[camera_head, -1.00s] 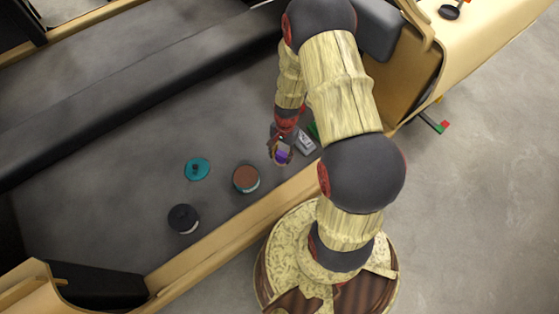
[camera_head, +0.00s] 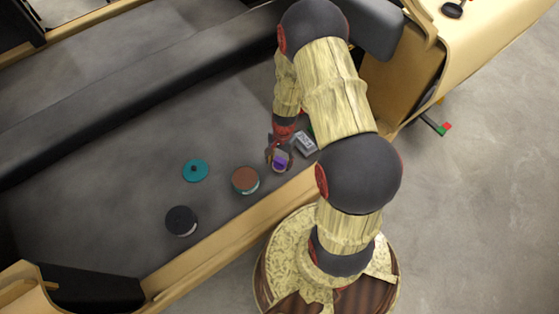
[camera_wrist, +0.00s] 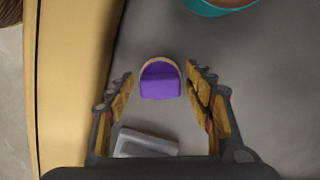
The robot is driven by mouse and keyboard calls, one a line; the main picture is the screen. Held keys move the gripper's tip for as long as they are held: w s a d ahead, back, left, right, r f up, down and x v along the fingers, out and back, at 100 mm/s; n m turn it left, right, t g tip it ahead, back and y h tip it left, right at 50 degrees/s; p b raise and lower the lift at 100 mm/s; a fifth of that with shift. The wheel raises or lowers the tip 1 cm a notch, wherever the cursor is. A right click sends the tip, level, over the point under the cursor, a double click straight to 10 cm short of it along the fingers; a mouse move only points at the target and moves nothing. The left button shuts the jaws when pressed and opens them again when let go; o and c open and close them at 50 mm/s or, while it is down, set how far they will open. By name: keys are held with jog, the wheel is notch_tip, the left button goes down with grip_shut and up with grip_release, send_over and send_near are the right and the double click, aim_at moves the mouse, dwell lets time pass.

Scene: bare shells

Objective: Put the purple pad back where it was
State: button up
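The purple pad (camera_wrist: 160,86) sits on or in a small tan-rimmed, rounded piece on the dark grey sofa-like seat. In the head view the purple pad (camera_head: 280,162) is near the seat's front edge, just below my gripper. My gripper (camera_wrist: 158,76) is open, its two fingers apart on either side of the pad in the wrist view. Neither finger visibly touches it. In the head view my gripper (camera_head: 279,154) is partly hidden by its own arm links. Whether the pad rests on the seat or slightly above cannot be told.
A grey box-like thing (camera_wrist: 146,143) lies close to the pad; it also shows in the head view (camera_head: 305,143). A brown-topped round container (camera_head: 245,180), a teal lid (camera_head: 196,171) and a black-topped round container (camera_head: 181,221) stand to the left. A wooden rail (camera_head: 235,235) edges the seat.

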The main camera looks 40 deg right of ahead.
jog(key=shift+o, duration=0.3)
jog(key=w+a+r+n+t+p, duration=0.1)
jog(key=a+r+n+p, duration=0.15)
jog(key=r, duration=1.45)
jog(key=w+a+r+n+t+p, duration=0.1)
jog(key=a+r+n+t+p, duration=0.15)
jog(key=r, duration=1.45)
jog(key=s+a+r+n+t, duration=0.1)
jog(key=s+a+r+n, duration=0.1)
jog(key=s+r, duration=0.2)
jog(key=s+a+r+n, duration=0.2)
jog(key=s+r, duration=0.3)
jog(key=r, duration=0.3)
jog(key=s+a+r+n+t+h, duration=0.1)
jog(key=s+a+r+n, duration=0.1)
jog(key=s+r+n, duration=0.2)
notch_tip(320, 180, up, 2)
jog(key=shift+s+a+t, duration=0.35)
jog(key=shift+s+a, duration=0.05)
jog(key=shift+s, duration=0.2)
